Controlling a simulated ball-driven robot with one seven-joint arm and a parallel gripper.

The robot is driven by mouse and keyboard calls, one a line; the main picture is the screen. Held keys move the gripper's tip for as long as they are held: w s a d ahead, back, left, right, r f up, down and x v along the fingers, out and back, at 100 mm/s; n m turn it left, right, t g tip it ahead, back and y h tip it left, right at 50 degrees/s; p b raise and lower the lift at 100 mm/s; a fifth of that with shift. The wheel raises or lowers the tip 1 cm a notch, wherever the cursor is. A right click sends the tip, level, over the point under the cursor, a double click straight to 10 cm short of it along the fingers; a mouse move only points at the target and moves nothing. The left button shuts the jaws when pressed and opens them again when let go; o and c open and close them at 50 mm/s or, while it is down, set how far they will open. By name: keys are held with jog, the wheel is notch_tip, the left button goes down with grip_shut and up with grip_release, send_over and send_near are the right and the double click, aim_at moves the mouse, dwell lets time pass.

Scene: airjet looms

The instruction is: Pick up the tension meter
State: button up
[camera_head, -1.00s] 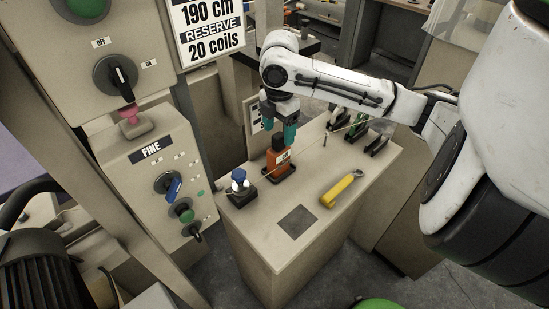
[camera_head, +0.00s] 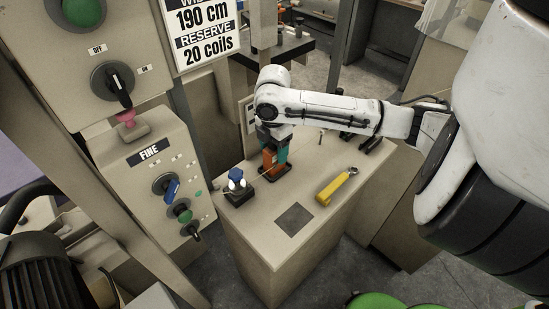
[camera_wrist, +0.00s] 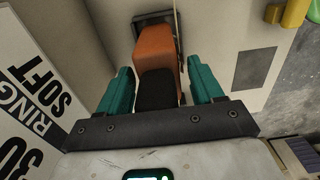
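The likely tension meter is an orange block-shaped device (camera_head: 269,163) with a black top, upright in a dark holder on the beige cabinet top. In the wrist view its orange body (camera_wrist: 155,48) lies straight ahead, with the black top nearest the camera. My gripper (camera_head: 275,148) is lowered over it. In the wrist view the teal fingers of my gripper (camera_wrist: 160,80) stand apart on either side of the device, with small gaps showing. The gripper is open. The finger and wrist partly hide the device in the head view.
A blue-and-white item on a black base (camera_head: 238,184) stands left of the device. A yellow tool (camera_head: 337,187) and a dark square pad (camera_head: 294,219) lie to the right and front. A loom control panel (camera_head: 150,170) rises at left. A sign (camera_wrist: 35,95) stands close beside my gripper.

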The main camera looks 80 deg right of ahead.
grip_shut()
dwell(0.4)
jog(key=shift+r, duration=0.1)
jog(key=shift+r, duration=0.55)
jog(key=s+a+r+p, duration=0.5)
jog(key=s+a+r, duration=0.2)
jog(key=s+r, duration=0.4)
jog(key=shift+s+a+r+p, duration=0.2)
jog(key=shift+a+r+p, duration=0.2)
jog(key=shift+r, duration=0.1)
